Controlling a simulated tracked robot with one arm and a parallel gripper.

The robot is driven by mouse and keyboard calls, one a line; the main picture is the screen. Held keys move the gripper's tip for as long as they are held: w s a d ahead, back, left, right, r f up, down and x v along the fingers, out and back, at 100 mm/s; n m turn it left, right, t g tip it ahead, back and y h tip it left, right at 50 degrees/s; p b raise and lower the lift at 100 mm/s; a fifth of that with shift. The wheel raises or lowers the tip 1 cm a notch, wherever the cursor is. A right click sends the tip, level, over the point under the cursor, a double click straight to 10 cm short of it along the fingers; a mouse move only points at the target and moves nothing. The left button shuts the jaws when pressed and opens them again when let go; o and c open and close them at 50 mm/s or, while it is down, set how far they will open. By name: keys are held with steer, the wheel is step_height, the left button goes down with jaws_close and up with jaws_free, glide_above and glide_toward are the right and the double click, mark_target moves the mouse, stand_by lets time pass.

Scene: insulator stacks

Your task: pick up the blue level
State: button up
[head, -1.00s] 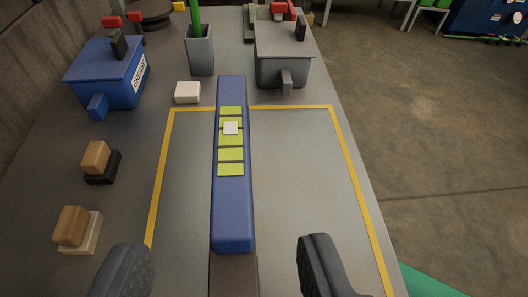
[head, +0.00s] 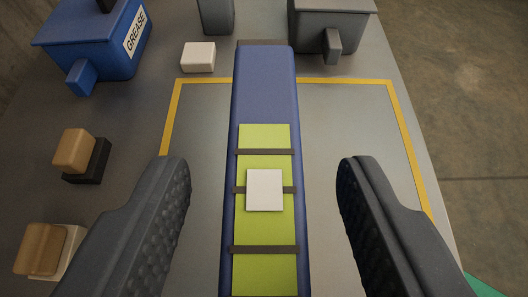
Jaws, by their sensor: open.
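The blue level (head: 264,85) is a long blue bar with a yellow-green strip, dark cross bands and a white square (head: 264,190) on its upper face. It runs lengthwise up the middle of the view, and its near end is out of frame. My gripper (head: 264,182) is open, with one dark, textured finger on each side of the level. Clear gaps show between both fingers and the level. I cannot tell how far above the table the fingertips are.
A yellow line (head: 300,80) marks a rectangle on the grey table. A blue grease box (head: 90,38), a small white block (head: 198,57) and a grey box (head: 330,28) stand beyond. Two tan-topped blocks (head: 74,150) (head: 42,249) sit at left. The marked area right of the level is clear.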

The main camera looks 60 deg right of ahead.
steer(key=shift+w+d+f, duration=0.15)
steer(key=shift+d+f, duration=0.05)
steer(key=shift+d, duration=0.1)
jaws_close()
steer(key=shift+r, duration=0.15)
